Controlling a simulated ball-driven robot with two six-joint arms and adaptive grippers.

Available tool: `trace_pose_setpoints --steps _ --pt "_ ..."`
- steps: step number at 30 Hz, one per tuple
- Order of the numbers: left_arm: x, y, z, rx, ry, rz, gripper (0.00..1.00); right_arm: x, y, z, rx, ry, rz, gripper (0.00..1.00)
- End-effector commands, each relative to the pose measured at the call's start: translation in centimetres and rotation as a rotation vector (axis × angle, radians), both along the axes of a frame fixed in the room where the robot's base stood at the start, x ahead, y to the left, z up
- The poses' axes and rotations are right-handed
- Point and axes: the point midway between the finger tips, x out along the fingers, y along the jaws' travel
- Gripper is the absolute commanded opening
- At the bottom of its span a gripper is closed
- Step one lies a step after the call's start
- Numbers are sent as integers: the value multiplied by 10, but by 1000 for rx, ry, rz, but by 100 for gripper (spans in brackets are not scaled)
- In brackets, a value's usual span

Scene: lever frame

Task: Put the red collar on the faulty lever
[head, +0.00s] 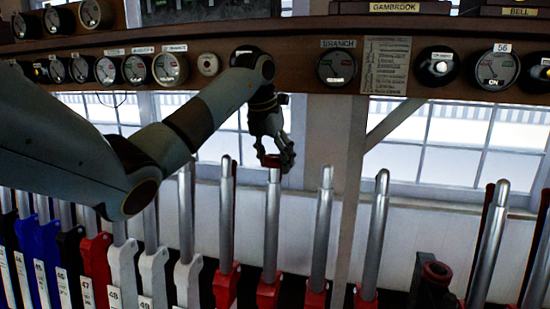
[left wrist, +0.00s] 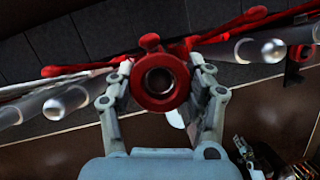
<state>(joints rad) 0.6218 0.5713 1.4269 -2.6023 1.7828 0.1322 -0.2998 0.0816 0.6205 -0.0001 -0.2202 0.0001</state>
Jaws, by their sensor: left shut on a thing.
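The red collar (left wrist: 160,82) is a thick ring, seen almost end-on between the two fingers of my left gripper (left wrist: 160,88). In the head view my left gripper (head: 281,152) is shut on the collar (head: 270,161), right at the top of a silver lever (head: 272,215) with a red base. The collar covers that lever's tip. I cannot tell whether it sits on the tip or around it. A grey finger-like part at the lower right of the left wrist view may be my right gripper; its state is unclear.
Silver levers stand close on both sides, one to the left (head: 226,210) and one to the right (head: 322,230). A dark stand with a reddish ring (head: 437,271) is at the lower right. A wooden shelf with dials (head: 337,67) runs above the gripper.

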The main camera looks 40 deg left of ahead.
Motion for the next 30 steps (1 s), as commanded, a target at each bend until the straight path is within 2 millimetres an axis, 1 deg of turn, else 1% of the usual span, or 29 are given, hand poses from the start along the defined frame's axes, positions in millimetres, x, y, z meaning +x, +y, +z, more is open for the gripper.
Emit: trace_pose_setpoints --steps 24,30 --pt "-4 -2 -24 0 -1 0 24 0 1 -14 1 0 0 40" --pt "-4 -2 -25 0 -1 0 24 0 2 -14 3 1 -1 40"
